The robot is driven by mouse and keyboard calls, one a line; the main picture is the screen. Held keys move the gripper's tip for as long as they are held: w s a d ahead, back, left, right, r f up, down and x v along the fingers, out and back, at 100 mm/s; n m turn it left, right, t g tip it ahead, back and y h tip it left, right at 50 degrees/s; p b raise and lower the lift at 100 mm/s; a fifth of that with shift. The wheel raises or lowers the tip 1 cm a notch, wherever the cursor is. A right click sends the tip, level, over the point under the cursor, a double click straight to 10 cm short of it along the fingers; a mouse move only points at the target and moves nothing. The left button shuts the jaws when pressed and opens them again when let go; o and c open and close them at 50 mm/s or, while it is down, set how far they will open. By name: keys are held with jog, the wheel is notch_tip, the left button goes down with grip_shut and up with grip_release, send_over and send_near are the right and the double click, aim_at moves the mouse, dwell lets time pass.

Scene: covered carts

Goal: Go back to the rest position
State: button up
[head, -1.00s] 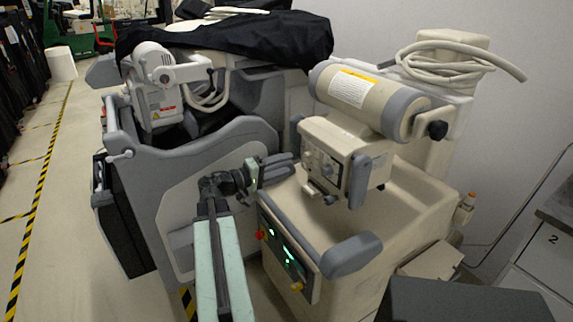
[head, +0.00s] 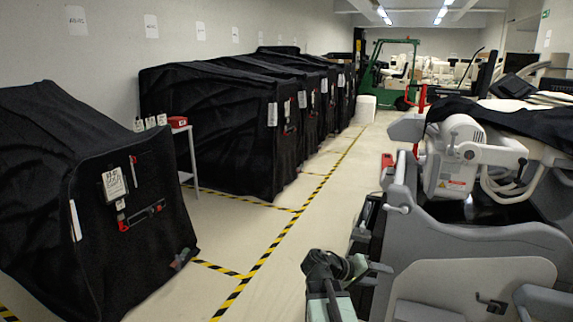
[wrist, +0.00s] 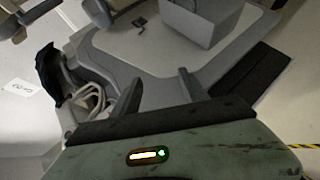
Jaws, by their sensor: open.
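My gripper (head: 378,268) is low in the head view, right of centre, in front of the grey side of a medical machine (head: 480,245). Its fingers point right and look empty. In the wrist view, my gripper (wrist: 160,92) shows two dark fingers spread apart with nothing between them. Grey and pale machine panels (wrist: 160,45) lie beyond the fingers. I cannot tell the exact gap between the fingers and the machine.
Black covered carts (head: 215,130) line the left wall, with another covered cart (head: 95,210) close at left. A clear aisle with yellow-black floor tape (head: 290,225) runs between them and the machine. A green forklift (head: 395,75) and a white cylinder (head: 365,110) stand far back.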

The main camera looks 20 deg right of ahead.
jog(key=w+a+f+n+t+y, duration=0.1)
jog(key=w+a+f+y, duration=0.15)
jog(key=a, duration=0.45)
jog(key=w+a+f+n+t+y, duration=0.1)
jog(key=a+f, duration=0.2)
jog(key=a, duration=0.3)
jog(key=w+a+f+n+y, duration=0.1)
jog(key=w+a+f+y, duration=0.15)
jog(key=a, duration=0.45)
jog(key=s+a+f+n+y, duration=0.1)
jog(key=s+a+f+y, duration=0.2)
jog(key=a, duration=0.7)
jog(key=a+f+n+y, duration=0.15)
jog(key=a+y, duration=0.25)
jog(key=a, duration=0.6)
notch_tip(320, 180, up, 17)
jog(key=p, duration=1.7)
jog(key=shift+d+g, duration=0.3)
jog(key=shift+d, duration=0.1)
jog(key=shift+f+m, duration=0.1)
jog(key=shift+m, duration=0.15)
jog(key=c, duration=0.3)
jog(key=shift+d, duration=0.15)
jog(key=shift+c, duration=0.2)
